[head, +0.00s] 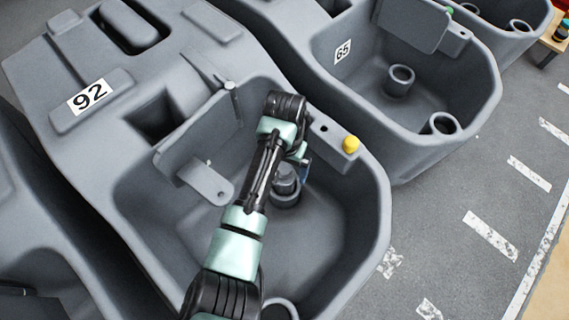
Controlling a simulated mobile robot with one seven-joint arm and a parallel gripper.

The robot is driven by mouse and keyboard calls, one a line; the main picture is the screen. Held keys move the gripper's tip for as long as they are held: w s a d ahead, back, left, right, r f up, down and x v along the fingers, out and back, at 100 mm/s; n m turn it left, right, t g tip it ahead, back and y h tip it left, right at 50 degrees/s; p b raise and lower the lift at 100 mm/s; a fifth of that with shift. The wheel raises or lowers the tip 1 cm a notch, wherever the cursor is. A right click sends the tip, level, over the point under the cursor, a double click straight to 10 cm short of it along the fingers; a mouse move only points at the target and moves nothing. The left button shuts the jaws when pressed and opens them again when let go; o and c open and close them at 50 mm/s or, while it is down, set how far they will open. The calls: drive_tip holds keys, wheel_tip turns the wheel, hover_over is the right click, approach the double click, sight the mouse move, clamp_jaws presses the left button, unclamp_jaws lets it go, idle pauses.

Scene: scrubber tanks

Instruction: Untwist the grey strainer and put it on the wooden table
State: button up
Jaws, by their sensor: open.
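A dark grey cylindrical piece that looks like the strainer (286,186) stands upright in a round fitting on the floor of the tank marked 92. My arm reaches over this tank. My gripper (303,169) is open beside the top of the strainer and is partly hidden by my wrist. I cannot tell whether it touches the strainer or whether the fingers are around it. The wooden table (551,43) shows only as a corner at the far top right, past the other tanks.
The tank's raised wall (376,215) surrounds my gripper. A yellow knob (350,144) sits on its right ledge, and an open grey flap (207,182) stands on the left. Tank 65 (440,150) stands behind. Grey floor with white stripes (490,235) lies clear at right.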

wheel_tip(320, 180, down, 5)
drive_tip(key=b, duration=0.3)
drive_tip(key=shift+f, duration=0.1)
drive_tip(key=c, duration=1.5)
drive_tip(key=shift+c, duration=0.2)
drive_tip(key=shift+r+n+p, duration=0.2)
drive_tip(key=shift+n+p, duration=0.2)
drive_tip(key=shift+p, duration=0.2)
drive_tip(key=shift+o, duration=0.2)
drive_tip(key=shift+n+p, duration=0.8)
drive_tip(key=shift+n, duration=0.1)
drive_tip(key=shift+f+n, duration=0.15)
drive_tip(key=shift+n, duration=0.15)
